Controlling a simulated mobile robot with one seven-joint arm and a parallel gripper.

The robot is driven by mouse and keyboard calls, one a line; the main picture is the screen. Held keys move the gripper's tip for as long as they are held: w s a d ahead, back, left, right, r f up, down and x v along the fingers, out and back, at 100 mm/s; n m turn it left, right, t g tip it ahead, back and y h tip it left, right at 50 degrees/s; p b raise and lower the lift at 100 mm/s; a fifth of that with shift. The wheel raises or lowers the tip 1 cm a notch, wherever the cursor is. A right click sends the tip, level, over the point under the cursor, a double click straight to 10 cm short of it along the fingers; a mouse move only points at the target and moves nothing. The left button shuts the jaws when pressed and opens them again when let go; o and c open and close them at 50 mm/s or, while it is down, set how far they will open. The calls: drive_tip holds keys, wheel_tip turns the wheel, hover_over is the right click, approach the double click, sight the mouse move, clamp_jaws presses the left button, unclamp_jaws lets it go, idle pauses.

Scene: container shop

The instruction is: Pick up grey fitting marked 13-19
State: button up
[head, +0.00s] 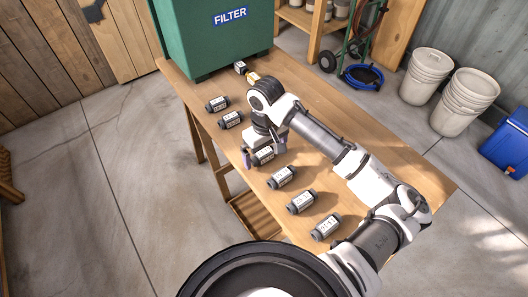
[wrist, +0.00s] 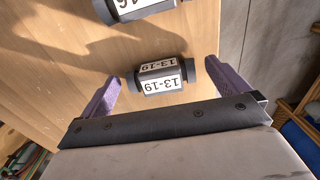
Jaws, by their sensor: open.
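The grey fitting marked 13-19 (wrist: 161,78) lies on the tabletop in the wrist view, its white labels reading upside down. My gripper (wrist: 160,85) is open, with one purple finger beyond each end of this fitting. From this view I cannot tell how far above the table the fingers are. In the head view my gripper (head: 264,162) is over the middle of the row of fittings, and the fitting under it (head: 264,155) is partly hidden by the gripper.
Similar fittings lie along the wooden table (head: 375,150): two farther back (head: 231,119), several nearer (head: 302,201). Part of one neighbour (wrist: 135,8) shows in the wrist view. A green box labelled FILTER (head: 215,45) stands at the far end, with another fitting (head: 240,68) beside it.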

drive_tip(key=shift+f, duration=0.45)
drive_tip(key=c, duration=1)
